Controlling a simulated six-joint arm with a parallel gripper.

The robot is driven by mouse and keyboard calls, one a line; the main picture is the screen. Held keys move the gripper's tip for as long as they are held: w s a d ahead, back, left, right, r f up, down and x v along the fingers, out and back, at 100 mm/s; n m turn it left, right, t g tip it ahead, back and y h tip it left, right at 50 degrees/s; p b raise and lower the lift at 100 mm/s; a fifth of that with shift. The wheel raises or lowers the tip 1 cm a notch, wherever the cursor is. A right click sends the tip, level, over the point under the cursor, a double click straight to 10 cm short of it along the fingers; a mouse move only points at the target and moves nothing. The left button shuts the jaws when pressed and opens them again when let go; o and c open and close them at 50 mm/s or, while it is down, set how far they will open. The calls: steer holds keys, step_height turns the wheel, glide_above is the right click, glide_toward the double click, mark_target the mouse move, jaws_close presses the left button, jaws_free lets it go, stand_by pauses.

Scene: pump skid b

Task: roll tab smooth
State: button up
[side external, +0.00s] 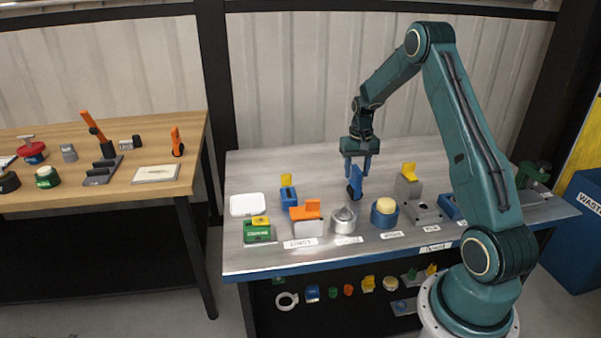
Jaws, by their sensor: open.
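My gripper (357,172) points straight down above the middle of the grey metal bench, its two blue fingers apart. A small upright blue piece with a dark rounded lower part (355,184), possibly a roller, stands directly below and between the fingers. I cannot tell whether a finger touches it. Several pieces bear upright tabs: a white block with an orange tab (305,213), a blue block with a yellow tab (288,193), and a grey block with a yellow tab (408,180). I cannot tell which tab the task names.
Along the bench front stand a green block (258,232), a grey round fitting (344,219) and a blue cup with a cream top (384,212). A white lid-like piece (247,205) lies left. The bench's back left is clear. A wooden table (135,190) stands left.

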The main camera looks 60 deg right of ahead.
steer(key=shift+c, duration=0.4)
jaws_close()
steer(key=shift+r, duration=0.15)
steer(key=shift+r, duration=2.9)
steer(key=shift+a, duration=0.1)
